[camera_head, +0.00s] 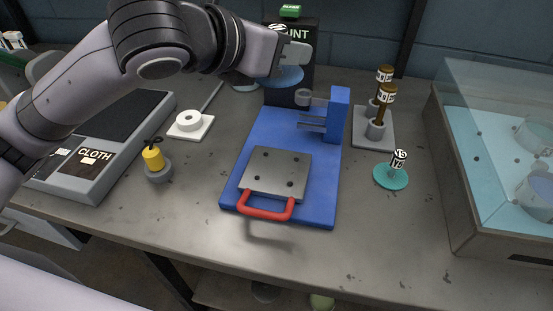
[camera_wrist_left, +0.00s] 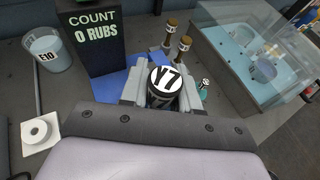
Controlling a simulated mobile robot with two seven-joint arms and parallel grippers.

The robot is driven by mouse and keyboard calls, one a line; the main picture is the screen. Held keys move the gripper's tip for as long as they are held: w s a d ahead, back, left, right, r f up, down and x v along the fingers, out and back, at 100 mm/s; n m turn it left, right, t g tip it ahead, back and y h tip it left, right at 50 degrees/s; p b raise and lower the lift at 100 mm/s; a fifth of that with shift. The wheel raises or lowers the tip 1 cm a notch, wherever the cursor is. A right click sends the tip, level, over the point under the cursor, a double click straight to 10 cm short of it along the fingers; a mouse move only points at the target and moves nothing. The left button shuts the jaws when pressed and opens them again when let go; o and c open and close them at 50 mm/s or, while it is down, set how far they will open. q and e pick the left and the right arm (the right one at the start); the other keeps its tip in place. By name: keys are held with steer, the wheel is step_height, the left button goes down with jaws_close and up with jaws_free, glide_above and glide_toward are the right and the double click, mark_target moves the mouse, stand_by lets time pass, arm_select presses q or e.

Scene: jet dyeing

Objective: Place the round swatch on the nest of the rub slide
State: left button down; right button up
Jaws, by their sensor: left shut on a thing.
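My left gripper (camera_head: 291,60) is shut on the knob of a round blue swatch (camera_head: 284,77) and holds it in the air in front of the black counter. In the left wrist view the gripper (camera_wrist_left: 162,88) grips a dark knob with a white top marked Y7 (camera_wrist_left: 165,78); the disc is hidden there. The rub slide (camera_head: 259,140) has a blue base, a grey plate (camera_head: 275,172) with several dark dots, a red handle (camera_head: 265,213) and a blue post (camera_head: 338,113) with a ring-ended arm. I cannot tell which part is the nest. My right gripper is out of view.
The black counter (camera_wrist_left: 93,42) reads 0 RUBS. A teal swatch (camera_head: 391,177) with a labelled knob lies right of the slide. Two brown-handled tools (camera_head: 384,92) stand in a grey holder. A glass-sided basin (camera_head: 460,190) is at right, a cloth scale (camera_head: 88,170) at left.

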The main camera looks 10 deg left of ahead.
mark_target(283, 165)
arm_select(q)
step_height(283, 165, down, 19)
steer(key=b, duration=0.2)
steer(key=shift+f+b, duration=0.2)
steer(key=shift+b, duration=0.2)
steer(key=shift+f, duration=0.15)
steer(key=c, duration=0.8)
jaws_free()
